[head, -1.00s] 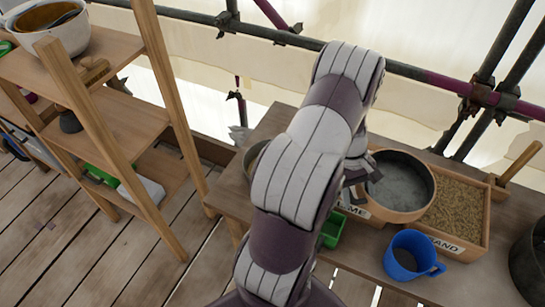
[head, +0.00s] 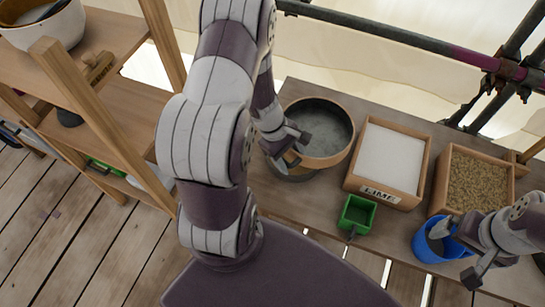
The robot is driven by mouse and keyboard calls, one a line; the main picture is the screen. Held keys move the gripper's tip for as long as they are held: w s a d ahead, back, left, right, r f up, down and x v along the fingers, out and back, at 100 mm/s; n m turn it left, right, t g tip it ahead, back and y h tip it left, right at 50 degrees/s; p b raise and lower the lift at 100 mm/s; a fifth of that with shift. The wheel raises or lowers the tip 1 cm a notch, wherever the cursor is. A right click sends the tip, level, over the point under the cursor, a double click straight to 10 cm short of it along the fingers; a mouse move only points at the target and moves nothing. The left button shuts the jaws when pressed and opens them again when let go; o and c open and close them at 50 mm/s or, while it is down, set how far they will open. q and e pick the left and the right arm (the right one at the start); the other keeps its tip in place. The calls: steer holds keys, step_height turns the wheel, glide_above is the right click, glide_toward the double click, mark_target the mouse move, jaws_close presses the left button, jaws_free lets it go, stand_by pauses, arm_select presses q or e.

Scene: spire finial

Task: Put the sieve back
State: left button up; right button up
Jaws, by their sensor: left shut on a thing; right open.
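The sieve (head: 322,125), a round wooden hoop with a grey mesh, is in the head view at the left part of the table. My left gripper (head: 293,150) is shut on the near left of its rim. The sieve is over a round vessel (head: 292,175), mostly hidden beneath it; I cannot tell whether they touch. My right gripper (head: 466,256) is open at the blue mug (head: 428,243), close to its handle side. I cannot tell whether it touches the mug.
A box of white lime (head: 390,158) stands right of the sieve, and a sand box (head: 478,185) stands further right. A small green container (head: 357,214) is in front. Wooden shelves (head: 100,85) stand at the left, with a white bowl (head: 45,28) on top. Scaffold pipes run behind the table.

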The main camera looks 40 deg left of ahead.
arm_select(q)
steer(key=s+a+f, duration=0.1)
steer(key=a+f, duration=0.4)
steer(key=f, duration=0.3)
steer(key=shift+s+b, duration=0.3)
steer(key=shift+b, duration=0.05)
steer(key=o, duration=1.5)
steer(key=shift+f, duration=0.1)
arm_select(e)
steer(key=shift+a+f, duration=0.15)
steer(key=shift+a, duration=0.25)
